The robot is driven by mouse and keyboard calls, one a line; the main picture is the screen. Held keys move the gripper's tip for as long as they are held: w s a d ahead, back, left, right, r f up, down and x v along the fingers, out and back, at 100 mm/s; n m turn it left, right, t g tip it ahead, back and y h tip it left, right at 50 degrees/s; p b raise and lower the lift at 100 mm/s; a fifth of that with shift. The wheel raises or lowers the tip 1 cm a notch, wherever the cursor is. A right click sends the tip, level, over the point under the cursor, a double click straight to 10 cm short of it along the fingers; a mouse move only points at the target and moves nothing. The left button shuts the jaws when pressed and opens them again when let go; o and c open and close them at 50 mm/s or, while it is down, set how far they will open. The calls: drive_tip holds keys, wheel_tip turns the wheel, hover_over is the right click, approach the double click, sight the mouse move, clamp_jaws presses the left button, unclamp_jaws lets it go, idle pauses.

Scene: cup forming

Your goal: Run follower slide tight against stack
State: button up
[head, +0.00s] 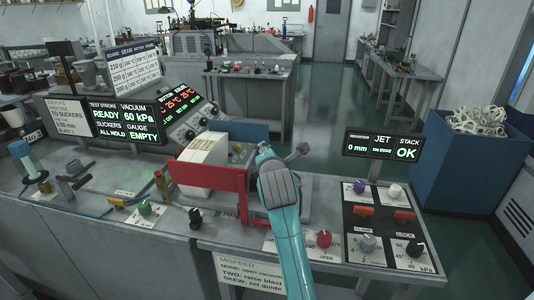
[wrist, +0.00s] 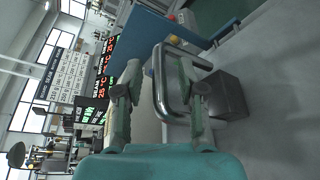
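My gripper (wrist: 160,72) has its two fingers well apart in the wrist view. A grey metal loop handle (wrist: 158,92) shows between and beside the fingers; whether they touch it is unclear. In the head view my teal arm and gripper stand just right of a red bracket (head: 205,176) on the bench. The cream stack (head: 207,151) sits behind this bracket, with a blue panel (head: 245,131) behind it. My gripper hides what lies at the right of the stack, so I cannot see the follower slide clearly or any gap to the stack.
A display (head: 384,146) reads jet 0 mm, on edge, stack OK. A control panel (head: 385,225) with knobs and orange switches lies right of my arm. A blue bin (head: 465,165) of white rings stands at the right.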

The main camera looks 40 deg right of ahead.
drive_tip(key=shift+w+d, duration=0.15)
drive_tip(key=shift+w, duration=0.05)
clamp_jaws()
drive_tip(key=shift+w+a, duration=0.2)
drive_tip(key=shift+w, duration=0.05)
unclamp_jaws()
drive_tip(key=shift+s, duration=0.1)
